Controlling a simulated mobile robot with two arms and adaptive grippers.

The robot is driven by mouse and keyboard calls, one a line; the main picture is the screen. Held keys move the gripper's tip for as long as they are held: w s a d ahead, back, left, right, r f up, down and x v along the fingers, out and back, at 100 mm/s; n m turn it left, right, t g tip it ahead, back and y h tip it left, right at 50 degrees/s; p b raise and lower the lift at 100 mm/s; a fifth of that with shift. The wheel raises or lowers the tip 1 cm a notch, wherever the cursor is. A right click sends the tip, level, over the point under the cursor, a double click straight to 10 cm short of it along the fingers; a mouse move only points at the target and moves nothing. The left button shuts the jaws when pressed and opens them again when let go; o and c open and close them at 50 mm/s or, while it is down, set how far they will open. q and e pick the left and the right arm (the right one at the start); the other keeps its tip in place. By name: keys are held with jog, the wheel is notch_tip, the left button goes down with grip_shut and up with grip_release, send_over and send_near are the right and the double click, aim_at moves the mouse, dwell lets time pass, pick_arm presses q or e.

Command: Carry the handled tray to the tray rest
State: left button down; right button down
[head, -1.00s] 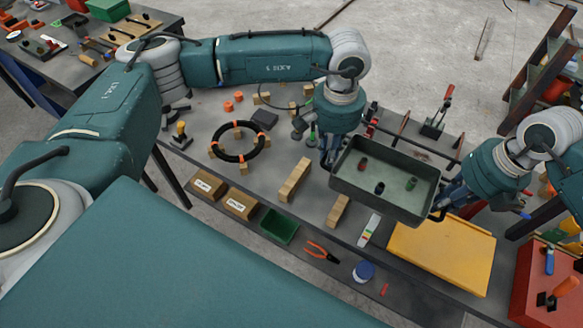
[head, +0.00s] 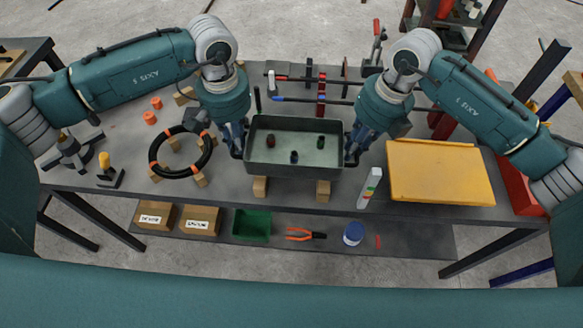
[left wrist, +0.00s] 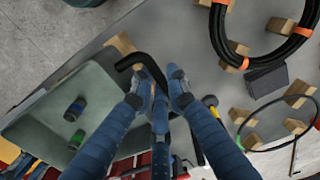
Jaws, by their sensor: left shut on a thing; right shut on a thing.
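The handled tray (head: 290,171) is a grey-green open box, roughly level, with three small dark red, green and blue-black pieces inside. My left gripper (head: 238,145) is shut on its left handle. The black handle (left wrist: 150,66) shows between the fingers of the left gripper (left wrist: 158,86) in the left wrist view. My right gripper (head: 352,148) is shut on the right handle. Two wooden blocks, left (head: 260,187) and right (head: 323,191), stand under the tray's front side and look like the tray rest. Their upper parts are hidden. I cannot tell whether the tray touches them.
A black hose ring (head: 158,152) on wooden blocks lies left of the tray. A yellow panel (head: 440,172) and a white level-like piece (head: 369,187) lie to the right. Clamps and bars (head: 320,90) stand behind. A lower shelf holds a green bin (head: 252,226) and pliers.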

pick_arm(q)
jog(key=shift+w+a+f, duration=0.1)
jog(key=shift+a+f, duration=0.15)
jog(key=shift+a, duration=0.3)
pick_arm(e)
jog(key=shift+w+f, duration=0.15)
jog(key=shift+f, duration=0.1)
pick_arm(q)
jog(key=shift+d, duration=0.1)
pick_arm(e)
jog(key=shift+d, duration=0.15)
